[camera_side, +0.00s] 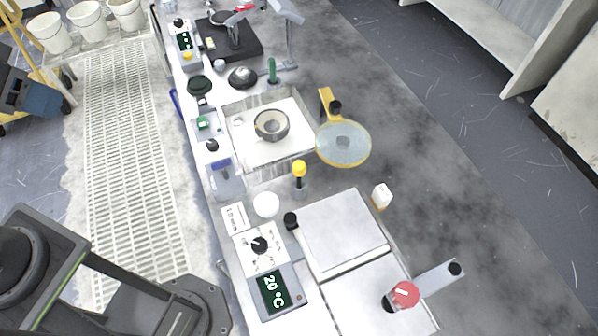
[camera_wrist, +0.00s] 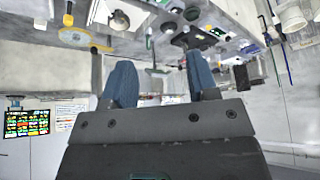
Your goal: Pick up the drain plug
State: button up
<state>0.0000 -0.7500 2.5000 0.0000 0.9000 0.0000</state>
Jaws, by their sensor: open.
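I cannot tell for certain which item is the drain plug. A round grey piece with a dark rim (camera_side: 271,125) sits in the square pale basin (camera_side: 242,151) in the side view. The basin also seems to show at the top of the wrist view, too small to make out a plug. My gripper (camera_wrist: 159,70) shows in the wrist view with two blue fingers spread wide apart and nothing between them. It is apart from the bench things. The side view does not show my fingers.
A yellow-rimmed round glass (camera_side: 343,144) stands beside the basin. A yellow-topped post (camera_side: 299,174), a square metal plate (camera_side: 345,233), a red-topped knob (camera_side: 405,294) and a temperature display (camera_side: 273,291) stand nearer. The dark bench right of the glass is largely clear.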

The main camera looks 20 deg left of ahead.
jog(key=shift+o, duration=0.4)
jog(key=m+g, duration=0.6)
jog(key=m, duration=1.8)
send_over(300, 165)
notch_tip(300, 165, down, 15)
notch_tip(300, 165, down, 13)
jog(key=shift+f, duration=0.1)
